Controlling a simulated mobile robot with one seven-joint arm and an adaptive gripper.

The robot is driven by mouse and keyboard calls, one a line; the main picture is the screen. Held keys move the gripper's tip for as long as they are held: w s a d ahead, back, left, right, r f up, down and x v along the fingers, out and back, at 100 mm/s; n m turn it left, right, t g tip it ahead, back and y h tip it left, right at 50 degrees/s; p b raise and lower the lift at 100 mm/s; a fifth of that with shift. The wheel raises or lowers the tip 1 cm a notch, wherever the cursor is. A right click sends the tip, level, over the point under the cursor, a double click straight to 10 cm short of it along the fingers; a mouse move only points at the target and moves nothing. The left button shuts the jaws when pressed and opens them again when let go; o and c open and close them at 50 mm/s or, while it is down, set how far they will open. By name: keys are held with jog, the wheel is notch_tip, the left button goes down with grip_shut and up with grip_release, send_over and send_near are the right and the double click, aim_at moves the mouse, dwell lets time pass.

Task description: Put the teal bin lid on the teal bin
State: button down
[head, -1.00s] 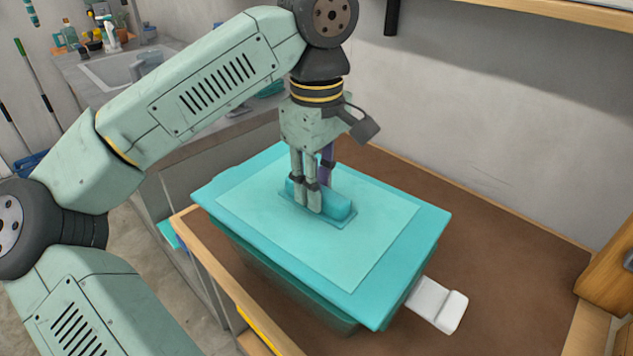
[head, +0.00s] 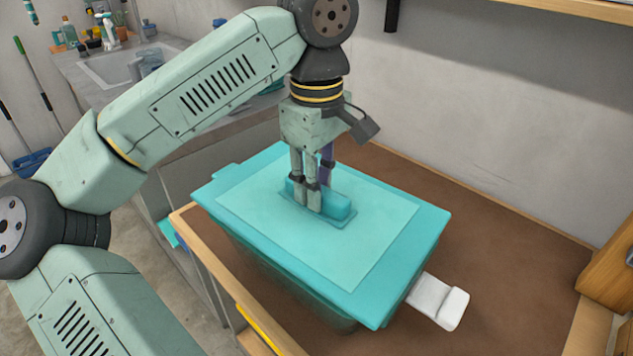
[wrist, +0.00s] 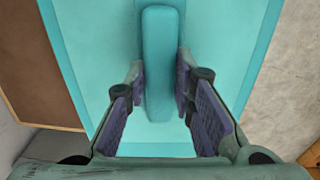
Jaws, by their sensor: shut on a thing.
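The teal bin lid (head: 385,265) is a flat panel with a raised bar handle (head: 337,206) in its middle. My gripper (head: 312,198) points down and is shut on this handle, with a finger on each side. The wrist view also shows the handle (wrist: 160,60) between the pads of my gripper (wrist: 158,95). The teal bin (head: 290,295) stands below the lid, its side wall showing along the lid's front left edge. The lid lies over the bin's opening and roughly in line with it. I cannot tell whether its whole rim touches the bin.
The bin stands on a brown worktop (head: 500,270) with a wooden edge. A white object (head: 440,302) sits beside the bin's right side. A wooden block (head: 610,268) is at the far right. A sink counter (head: 110,70) is behind at the left.

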jog(key=shift+f+b, duration=0.6)
jog(key=shift+f, duration=0.1)
dwell(0.5)
jog(key=c, duration=1.3)
grip_release()
jog(key=shift+r+p, duration=3.35)
jog(key=shift+r, duration=0.7)
